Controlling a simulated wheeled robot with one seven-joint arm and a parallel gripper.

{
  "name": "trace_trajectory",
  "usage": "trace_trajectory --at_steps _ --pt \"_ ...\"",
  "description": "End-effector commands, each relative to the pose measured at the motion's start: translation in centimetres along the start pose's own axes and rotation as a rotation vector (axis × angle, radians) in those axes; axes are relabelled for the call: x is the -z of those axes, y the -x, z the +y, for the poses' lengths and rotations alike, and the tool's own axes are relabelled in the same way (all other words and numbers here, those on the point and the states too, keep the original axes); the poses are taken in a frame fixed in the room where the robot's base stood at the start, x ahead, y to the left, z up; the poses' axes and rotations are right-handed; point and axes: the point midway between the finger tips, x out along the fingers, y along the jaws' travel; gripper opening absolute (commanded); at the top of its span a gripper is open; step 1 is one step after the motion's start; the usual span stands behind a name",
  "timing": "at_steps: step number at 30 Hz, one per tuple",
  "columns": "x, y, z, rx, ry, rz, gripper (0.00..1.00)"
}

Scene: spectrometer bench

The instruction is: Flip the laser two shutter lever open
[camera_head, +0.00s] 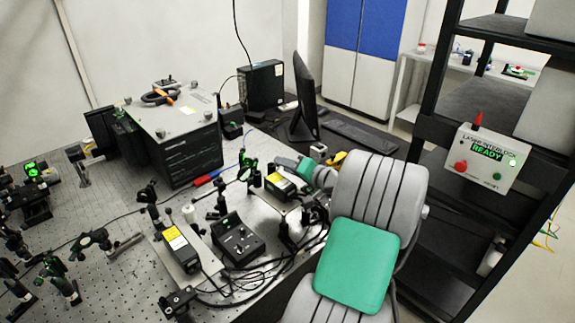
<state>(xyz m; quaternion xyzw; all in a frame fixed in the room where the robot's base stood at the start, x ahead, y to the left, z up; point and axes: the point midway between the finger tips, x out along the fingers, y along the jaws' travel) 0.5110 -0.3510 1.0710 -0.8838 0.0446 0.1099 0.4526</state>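Two black laser boxes with yellow labels stand on the perforated optical bench (92,205). One laser box (176,247) is at the front middle. The other laser box (281,186) is farther back and right, close to my arm. I cannot read which one is laser two, and no shutter lever can be made out at this size. My grey arm with a green pad fills the lower right and reaches over the bench edge. A grey and green part of it shows beside the farther laser box. My gripper's fingers cannot be told apart from the clutter there.
A black control box (238,240) with knobs stands between the lasers, with loose cables in front. Optic mounts crowd the left. A large black unit (178,150) and a monitor (305,98) stand behind. A laser interlock box (487,158) reading READY hangs on the right rack.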

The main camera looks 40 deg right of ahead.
Motion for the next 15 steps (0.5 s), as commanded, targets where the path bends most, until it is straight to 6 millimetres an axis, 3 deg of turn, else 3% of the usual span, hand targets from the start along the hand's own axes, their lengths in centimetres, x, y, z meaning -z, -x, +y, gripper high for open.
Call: trace_trajectory --at_steps 12,15 --pt "0.05 0.08 0.05 -0.001 0.0 0.001 0.0" --pt "0.06 0.09 0.05 -0.001 0.0 0.001 0.0"
